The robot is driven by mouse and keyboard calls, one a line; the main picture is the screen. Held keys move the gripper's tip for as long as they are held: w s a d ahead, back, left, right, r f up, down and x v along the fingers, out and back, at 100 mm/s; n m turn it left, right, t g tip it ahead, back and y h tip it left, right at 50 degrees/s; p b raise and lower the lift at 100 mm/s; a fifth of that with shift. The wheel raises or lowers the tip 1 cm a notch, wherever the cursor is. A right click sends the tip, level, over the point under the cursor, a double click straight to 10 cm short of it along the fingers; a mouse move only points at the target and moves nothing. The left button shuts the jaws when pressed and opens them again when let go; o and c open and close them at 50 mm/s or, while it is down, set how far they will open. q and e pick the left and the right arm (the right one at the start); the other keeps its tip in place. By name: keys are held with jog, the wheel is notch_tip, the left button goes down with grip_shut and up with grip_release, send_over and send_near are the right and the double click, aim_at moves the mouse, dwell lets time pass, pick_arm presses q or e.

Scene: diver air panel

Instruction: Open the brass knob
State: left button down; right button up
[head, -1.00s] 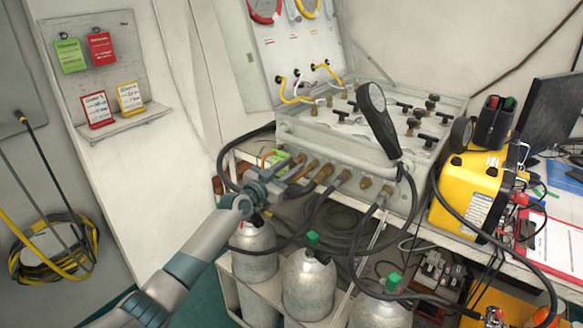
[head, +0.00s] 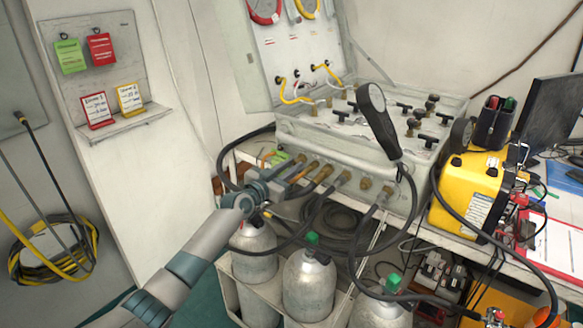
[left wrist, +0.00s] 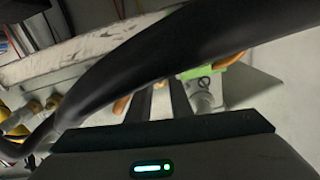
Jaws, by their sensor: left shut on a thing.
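The air panel (head: 310,145) has a row of brass fittings along its front, one of them a brass fitting (head: 325,172) just right of my left gripper. My left gripper (head: 290,186) is at the left end of that row, shut on what appears to be the brass knob. The hold itself is hidden in both views. In the left wrist view the fingers (left wrist: 162,100) point at the panel front, with their tips behind a thick black hose (left wrist: 150,50). A green tag (left wrist: 204,70) is beside the fingertips. My right gripper is not in view.
Grey cylinders (head: 308,280) with green caps stand below the panel. Black hoses (head: 312,212) hang from its front, close to my left gripper. A yellow case (head: 468,195) is at right.

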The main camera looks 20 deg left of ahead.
pick_arm(q)
jog(key=shift+n, duration=0.3)
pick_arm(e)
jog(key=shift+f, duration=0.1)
pick_arm(q)
jog(key=n+p, duration=0.1)
jog(key=n, duration=1.3)
jog(key=shift+a+n, duration=0.1)
jog(key=shift+n, duration=1)
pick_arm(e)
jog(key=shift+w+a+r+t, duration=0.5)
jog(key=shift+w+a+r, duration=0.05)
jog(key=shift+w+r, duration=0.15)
pick_arm(q)
jog(key=shift+f, duration=0.1)
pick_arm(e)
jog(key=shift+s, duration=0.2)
